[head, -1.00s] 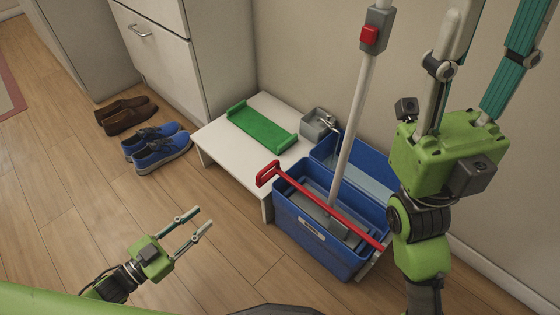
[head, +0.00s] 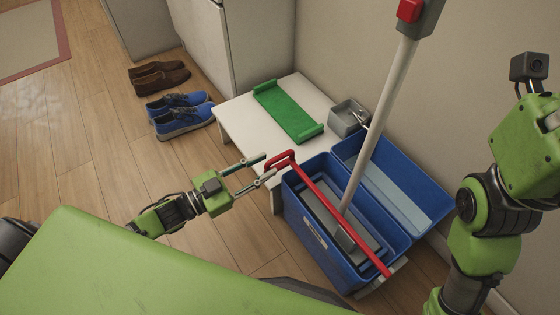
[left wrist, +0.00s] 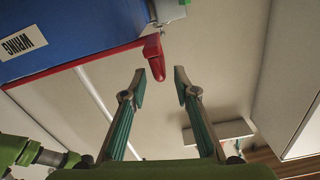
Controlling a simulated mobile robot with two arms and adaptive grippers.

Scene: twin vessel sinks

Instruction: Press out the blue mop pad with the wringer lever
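The blue bucket (head: 306,228) stands on the floor with the mop in its front part. The mop handle (head: 377,125) leans up to the right. The grey mop head (head: 345,238) sits low in the wringer; I cannot make out a blue pad on it. The red wringer lever (head: 335,211) slants across the bucket, its bent grip end at the upper left. My left gripper (head: 269,165) is open beside that grip end, which shows at its fingertips in the left wrist view (left wrist: 157,68). My right gripper (head: 530,150) shows only its body; its fingers are out of frame.
A white bench (head: 240,122) with a green pad (head: 287,112) stands behind the bucket. A small grey box (head: 347,117) is next to it. Blue shoes (head: 184,120) and brown shoes (head: 160,78) lie on the floor. The back compartment holds a pale blue surface (head: 385,185).

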